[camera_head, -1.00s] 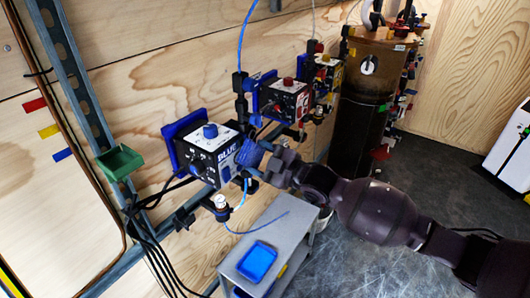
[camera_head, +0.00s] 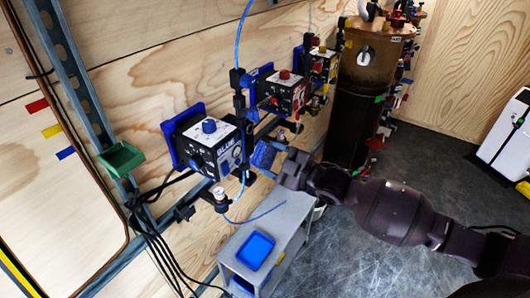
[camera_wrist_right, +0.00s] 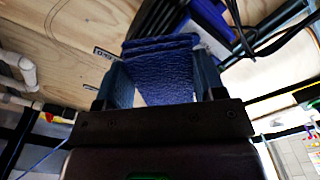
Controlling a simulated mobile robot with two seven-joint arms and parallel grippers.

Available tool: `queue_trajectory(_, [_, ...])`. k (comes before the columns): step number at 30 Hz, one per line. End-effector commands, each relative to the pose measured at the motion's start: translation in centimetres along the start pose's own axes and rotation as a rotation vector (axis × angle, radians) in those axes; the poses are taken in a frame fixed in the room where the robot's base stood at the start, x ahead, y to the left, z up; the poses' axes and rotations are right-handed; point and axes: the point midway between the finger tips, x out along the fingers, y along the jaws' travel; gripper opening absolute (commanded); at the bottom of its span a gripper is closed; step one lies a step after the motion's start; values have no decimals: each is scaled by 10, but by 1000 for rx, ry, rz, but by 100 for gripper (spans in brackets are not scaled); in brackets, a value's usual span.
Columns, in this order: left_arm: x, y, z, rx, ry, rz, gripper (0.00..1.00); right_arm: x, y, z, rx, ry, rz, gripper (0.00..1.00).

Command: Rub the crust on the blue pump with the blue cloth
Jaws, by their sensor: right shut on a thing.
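The blue pump (camera_head: 213,152) is a dark box with a white top, a blue knob and the label BLUE, mounted on the wooden wall. I cannot make out the crust clearly on its front at this size. My right gripper (camera_head: 277,160) is shut on the blue cloth (camera_head: 263,154), a little to the right of the pump with a gap between. In the right wrist view the folded cloth (camera_wrist_right: 160,75) sits between the two fingers. My left gripper is not in view.
A red pump (camera_head: 283,92) and a yellow pump (camera_head: 323,65) stand farther along the wall. Below is a grey cart (camera_head: 285,217) with a blue tray (camera_head: 255,250). A glass-bowled fitting (camera_head: 219,194) and a blue hose hang close to the blue pump.

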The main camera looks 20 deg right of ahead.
Motion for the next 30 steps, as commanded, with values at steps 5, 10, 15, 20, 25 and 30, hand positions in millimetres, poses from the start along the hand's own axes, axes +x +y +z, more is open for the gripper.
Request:
queue_trajectory(5, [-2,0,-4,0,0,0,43,-8,1,0,0,0,0,44])
queue_trajectory(10, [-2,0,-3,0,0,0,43,-8,0,0,0,0,0,44])
queue_trajectory(15, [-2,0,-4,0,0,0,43,-9,0,0,0,-1,0,44])
queue_trajectory(20, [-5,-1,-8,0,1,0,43,-17,1,0,1,-2,0,44])
queue_trajectory(25, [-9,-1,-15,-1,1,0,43,-31,1,0,0,-2,-1,44])
queue_trajectory(30, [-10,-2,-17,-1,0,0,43,-38,1,0,0,-1,-1,44])
